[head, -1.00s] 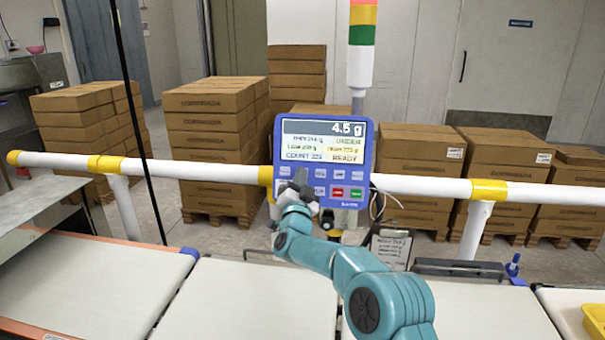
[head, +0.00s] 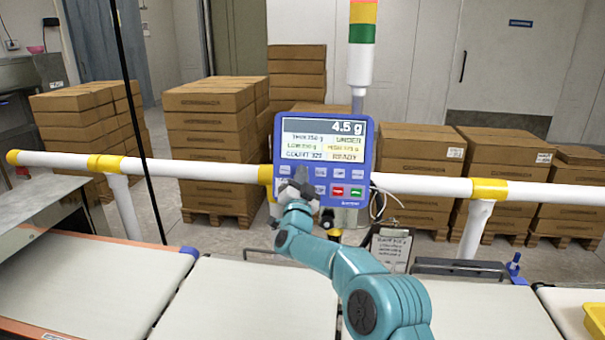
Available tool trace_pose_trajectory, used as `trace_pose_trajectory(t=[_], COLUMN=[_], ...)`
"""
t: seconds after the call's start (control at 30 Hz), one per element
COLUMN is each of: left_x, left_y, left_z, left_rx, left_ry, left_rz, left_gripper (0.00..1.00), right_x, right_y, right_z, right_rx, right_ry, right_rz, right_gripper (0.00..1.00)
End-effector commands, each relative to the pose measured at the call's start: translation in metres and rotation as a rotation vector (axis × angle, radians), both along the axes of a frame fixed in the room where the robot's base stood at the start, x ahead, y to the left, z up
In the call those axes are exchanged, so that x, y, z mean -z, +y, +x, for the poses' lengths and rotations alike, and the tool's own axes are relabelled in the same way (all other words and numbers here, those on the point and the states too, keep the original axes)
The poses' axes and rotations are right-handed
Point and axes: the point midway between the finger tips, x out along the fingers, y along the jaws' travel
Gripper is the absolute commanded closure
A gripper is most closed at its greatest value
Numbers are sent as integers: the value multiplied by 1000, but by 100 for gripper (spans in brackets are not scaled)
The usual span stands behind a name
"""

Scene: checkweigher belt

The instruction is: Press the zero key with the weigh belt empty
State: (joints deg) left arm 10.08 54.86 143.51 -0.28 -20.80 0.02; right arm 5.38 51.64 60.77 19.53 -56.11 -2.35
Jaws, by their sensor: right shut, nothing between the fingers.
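The blue weigher panel (head: 367,150) is mounted on the white rail. Its display (head: 322,128) reads 4.5 g, with smaller lines of text below. Rows of pale keys, a red key (head: 337,191) and a green key (head: 356,192) sit under it. My right gripper (head: 300,177) is shut and empty, in front of the lower left of the panel. It hides some left keys; I cannot tell whether it touches one, nor read the key labels. The weigh belt (head: 245,305) is bare where it shows. My left gripper is not in view.
A white rail (head: 420,186) with yellow bands crosses behind the belts. A signal tower (head: 360,55) rises behind the panel. A clipboard (head: 391,248) hangs right of my arm. Stacked cartons (head: 208,140) stand beyond the rail. A yellow tray (head: 595,320) is at the right edge.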

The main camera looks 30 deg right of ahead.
Motion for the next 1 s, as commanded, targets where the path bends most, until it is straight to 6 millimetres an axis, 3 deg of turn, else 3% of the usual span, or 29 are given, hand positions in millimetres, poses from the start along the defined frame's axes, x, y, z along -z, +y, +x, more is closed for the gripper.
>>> trace_pose_trajectory(t=[1.0], left_x=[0], left_y=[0], left_z=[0], left_rx=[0], left_ry=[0], left_rz=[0], left_gripper=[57], right_x=[2], right_y=[-5], right_z=[6], right_rx=[0], right_ry=[0], right_rz=[0], right_gripper=[100])
